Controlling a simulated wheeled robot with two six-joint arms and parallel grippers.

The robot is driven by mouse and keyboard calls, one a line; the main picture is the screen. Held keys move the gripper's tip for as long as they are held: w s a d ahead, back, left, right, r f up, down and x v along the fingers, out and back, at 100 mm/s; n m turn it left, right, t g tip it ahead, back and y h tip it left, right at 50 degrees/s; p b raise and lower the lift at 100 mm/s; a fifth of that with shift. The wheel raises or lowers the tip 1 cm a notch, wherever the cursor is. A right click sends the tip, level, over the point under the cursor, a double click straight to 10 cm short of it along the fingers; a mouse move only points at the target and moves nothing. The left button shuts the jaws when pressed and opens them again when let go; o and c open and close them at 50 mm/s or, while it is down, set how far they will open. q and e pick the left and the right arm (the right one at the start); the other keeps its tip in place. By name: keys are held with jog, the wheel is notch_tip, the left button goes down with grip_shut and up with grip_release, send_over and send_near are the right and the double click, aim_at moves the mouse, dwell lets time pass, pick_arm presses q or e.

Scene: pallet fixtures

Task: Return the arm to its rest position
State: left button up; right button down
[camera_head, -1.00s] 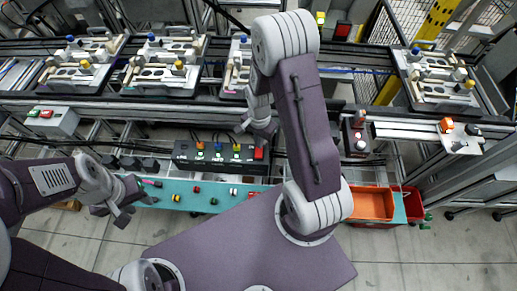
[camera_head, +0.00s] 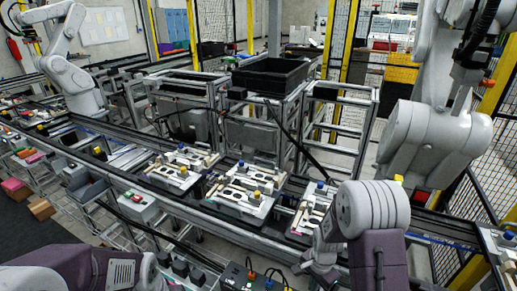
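My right arm, purple with a pale grey joint, rises at the bottom right of the head view. The grey wrist end and gripper (camera_head: 318,268) hang left of it, in front of the conveyor's near edge. Its fingers are not clear, so I cannot tell if it is open or shut. My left arm lies low along the bottom left edge, with its grey wrist at the border. The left gripper is out of the frame. Nothing is seen held in the visible part of either arm.
Pallet fixtures (camera_head: 240,196) with blue and yellow knobs sit along the conveyor (camera_head: 120,160). A button box (camera_head: 138,206) and a control box (camera_head: 238,278) lie on the near side. A black bin (camera_head: 270,76) stands behind. Large grey robot arms stand at far left (camera_head: 70,65) and right (camera_head: 435,130).

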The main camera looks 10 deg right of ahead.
jog(key=s+a+r+n+t, duration=0.15)
jog(key=a+r+n, duration=0.25)
jog(key=r, duration=0.7)
jog(key=s+n, duration=0.7)
jog(key=n, duration=0.1)
jog(key=shift+s+a, duration=0.3)
jog(key=shift+s+g, duration=0.1)
jog(key=shift+g, duration=0.15)
